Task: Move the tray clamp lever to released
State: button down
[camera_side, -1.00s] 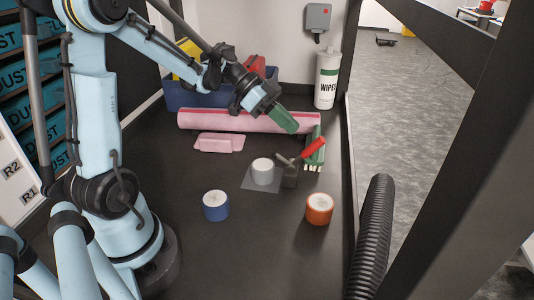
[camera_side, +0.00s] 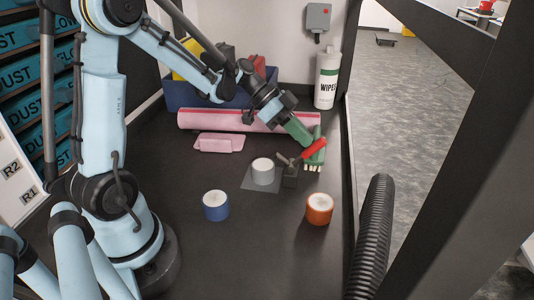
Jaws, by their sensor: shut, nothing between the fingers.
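The clamp lever has a red handle (camera_side: 314,149) that slants up to the right from a dark clamp block (camera_side: 290,178). The clamp stands at the right edge of a thin grey tray plate (camera_side: 252,181), next to a white-topped grey cylinder (camera_side: 263,172) on that plate. My gripper (camera_side: 306,143) has green fingers, is shut and empty, and points down to the right. Its tips are at the red handle's upper left side in the picture. I cannot tell whether they touch it.
A blue-sided jar (camera_side: 215,206) and an orange jar (camera_side: 319,209) stand in front. A pink roll (camera_side: 200,119), a pink block (camera_side: 219,143) and a wipes canister (camera_side: 327,80) are behind. A black ribbed hose (camera_side: 372,235) rises at right.

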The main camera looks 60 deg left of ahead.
aim_at(317, 140)
jog(key=w+d+g+y, duration=0.1)
jog(key=w+d+f+g+y, duration=0.1)
jog(key=y, duration=0.1)
jog(key=shift+d+g, duration=0.1)
jog(key=shift+g, duration=0.2)
jog(key=shift+w+d+f, duration=0.3)
jog(key=shift+w+f, duration=0.1)
jog(key=shift+d, duration=0.1)
dwell(0.3)
jog(key=w+v, duration=0.1)
jog(key=v, duration=1.3)
jog(key=shift+d+r, duration=0.25)
jog(key=shift+r, duration=0.15)
jog(key=shift+s+d+n, duration=0.1)
jog(key=shift+s+n, duration=0.05)
jog(key=shift+n, duration=0.15)
